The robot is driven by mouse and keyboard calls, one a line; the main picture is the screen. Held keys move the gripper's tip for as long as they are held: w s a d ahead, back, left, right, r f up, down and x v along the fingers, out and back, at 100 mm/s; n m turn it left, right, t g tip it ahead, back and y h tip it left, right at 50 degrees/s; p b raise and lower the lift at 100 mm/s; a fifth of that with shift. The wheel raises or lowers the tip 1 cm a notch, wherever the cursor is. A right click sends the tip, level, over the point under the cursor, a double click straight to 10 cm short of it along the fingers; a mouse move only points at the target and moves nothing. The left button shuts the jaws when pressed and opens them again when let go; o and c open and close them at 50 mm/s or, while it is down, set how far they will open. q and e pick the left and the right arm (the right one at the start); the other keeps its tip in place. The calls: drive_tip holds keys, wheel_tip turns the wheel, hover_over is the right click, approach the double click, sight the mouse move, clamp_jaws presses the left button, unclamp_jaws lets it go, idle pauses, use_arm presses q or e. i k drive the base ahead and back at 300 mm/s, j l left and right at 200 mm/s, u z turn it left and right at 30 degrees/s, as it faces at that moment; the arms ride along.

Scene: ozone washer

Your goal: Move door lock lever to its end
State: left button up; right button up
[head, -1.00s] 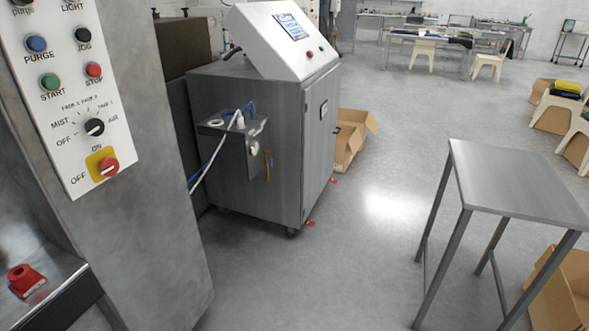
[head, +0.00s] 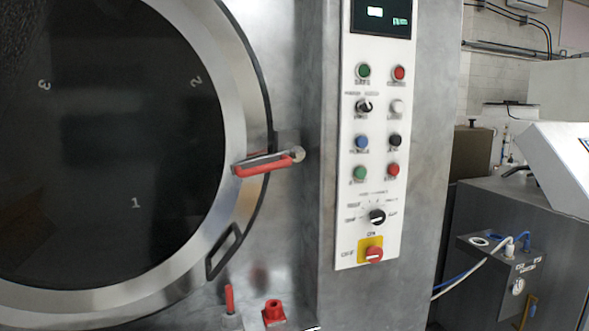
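The washer's round door (head: 235,135) fills the left of the head view, with a steel ring around dark glass. A lever with a red grip (head: 265,165) lies across the right edge of the door ring, nearly level, its pivot at the right on the washer front. It looks like the door lock lever. A dark handle (head: 224,251) sits on the ring's lower right. The door looks closed against the front. Neither gripper is in view.
A control panel (head: 376,150) with buttons, knobs and a red switch is right of the lever. A red upright grip (head: 229,298) and a red fitting (head: 274,311) stand below the door. A grey cabinet (head: 560,215) with hoses is at far right.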

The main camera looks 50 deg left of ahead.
sight(291, 152)
drive_tip(key=u, duration=1.7)
